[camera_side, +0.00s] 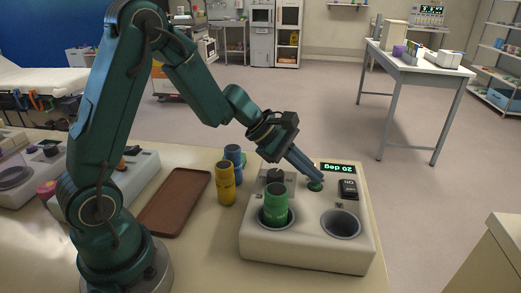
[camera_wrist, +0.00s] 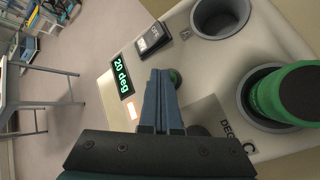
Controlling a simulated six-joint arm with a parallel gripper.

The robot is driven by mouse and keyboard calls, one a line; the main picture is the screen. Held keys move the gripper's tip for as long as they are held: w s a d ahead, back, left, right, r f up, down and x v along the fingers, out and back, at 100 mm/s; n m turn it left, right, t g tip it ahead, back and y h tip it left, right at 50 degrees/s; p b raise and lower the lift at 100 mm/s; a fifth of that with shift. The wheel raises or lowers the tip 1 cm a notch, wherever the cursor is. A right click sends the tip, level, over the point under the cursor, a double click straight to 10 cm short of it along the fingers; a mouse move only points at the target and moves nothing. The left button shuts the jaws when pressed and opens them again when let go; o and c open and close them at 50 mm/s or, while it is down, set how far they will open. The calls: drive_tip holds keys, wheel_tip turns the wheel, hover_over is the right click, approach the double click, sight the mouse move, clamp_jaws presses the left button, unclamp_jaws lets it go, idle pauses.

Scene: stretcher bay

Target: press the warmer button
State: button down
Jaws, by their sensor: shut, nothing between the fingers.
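The warmer (camera_side: 305,250) is a cream box on the table with two round wells. A green button (camera_side: 315,187) sits on its top between the display and the wells; it also shows in the wrist view (camera_wrist: 176,78), partly hidden behind my fingers. My gripper (camera_side: 319,180) is shut and empty, pointing down at the button from the upper left. Its fingertips are at the button; I cannot tell whether they touch it or press it. The display (camera_side: 338,168) reads "20 deg" in green. A small lit orange-white patch (camera_wrist: 132,112) is beside the display in the wrist view.
A green bottle (camera_side: 276,203) stands in the left well; the right well (camera_side: 341,224) is empty. A black rocker switch (camera_side: 348,189) is right of the button. Yellow (camera_side: 225,184) and blue (camera_side: 233,158) bottles stand left of the warmer, beside a brown tray (camera_side: 176,202).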

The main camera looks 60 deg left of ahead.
drive_tip(key=shift+f, duration=0.25)
idle(0.3)
drive_tip(key=shift+r, duration=1.3)
drive_tip(key=shift+r, duration=2.5)
wheel_tip(320, 180, up, 6)
